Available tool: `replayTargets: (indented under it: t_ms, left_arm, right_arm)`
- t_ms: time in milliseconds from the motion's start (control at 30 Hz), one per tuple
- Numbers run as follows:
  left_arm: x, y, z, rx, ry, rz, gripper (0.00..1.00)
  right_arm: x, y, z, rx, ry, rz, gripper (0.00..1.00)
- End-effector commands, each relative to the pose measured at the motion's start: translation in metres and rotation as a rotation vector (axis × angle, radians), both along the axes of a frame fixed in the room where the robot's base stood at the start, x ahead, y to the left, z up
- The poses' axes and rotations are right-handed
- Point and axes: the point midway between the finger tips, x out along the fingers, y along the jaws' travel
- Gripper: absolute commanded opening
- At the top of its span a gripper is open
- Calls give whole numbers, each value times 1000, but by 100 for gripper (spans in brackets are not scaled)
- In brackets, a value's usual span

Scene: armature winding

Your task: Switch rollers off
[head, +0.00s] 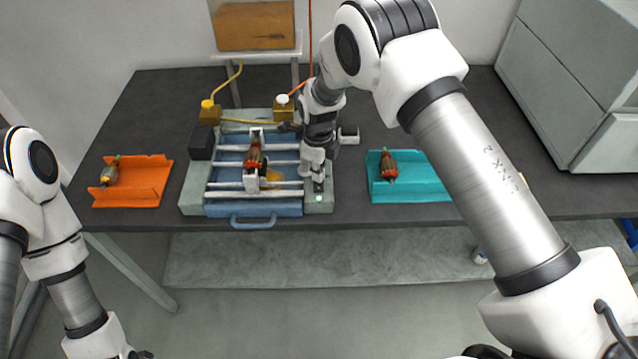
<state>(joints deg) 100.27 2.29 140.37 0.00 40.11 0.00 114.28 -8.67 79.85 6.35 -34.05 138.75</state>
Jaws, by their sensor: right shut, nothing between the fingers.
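The winding machine (191,187) stands in the middle of the table, with pale rollers (225,194) across its blue bed. An armature (254,156) with a red and dark body sits upright in the picture on the machine's middle. A small pale green-white lit button (319,198) shows on the machine's right front panel. My right gripper (318,187) is shut and empty, pointing down at that panel just behind the button. I cannot tell whether its tips touch anything. My left arm hangs at the lower left, its gripper cut off by the frame's bottom edge.
An orange tray (143,195) with an armature (110,172) lies left of the machine. A teal tray (415,186) with another armature (388,166) lies right. Yellow cables (228,86) run behind the machine. A large grey cabinet (560,80) stands at the back right.

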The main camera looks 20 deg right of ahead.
Motion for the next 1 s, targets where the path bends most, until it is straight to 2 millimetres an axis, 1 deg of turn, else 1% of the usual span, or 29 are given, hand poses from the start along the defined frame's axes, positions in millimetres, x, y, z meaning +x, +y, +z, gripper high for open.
replayTargets:
  t_ms: [67,167,400,800,1000]
  left_arm:
    - [0,0,1,0,0,0,0]
    - [0,0,6,0,0,0,0]
    - [0,0,21,0,0,0,0]
    - [0,0,42,0,0,0,0]
    - [0,0,42,0,0,0,0]
  right_arm:
    - [-2,0,-1,-1,7,1,0]
    - [-3,0,7,-1,8,1,0]
    - [-2,0,32,-1,5,1,0]
    - [-2,0,68,-1,5,2,0]
    - [-2,0,68,-1,6,1,0]
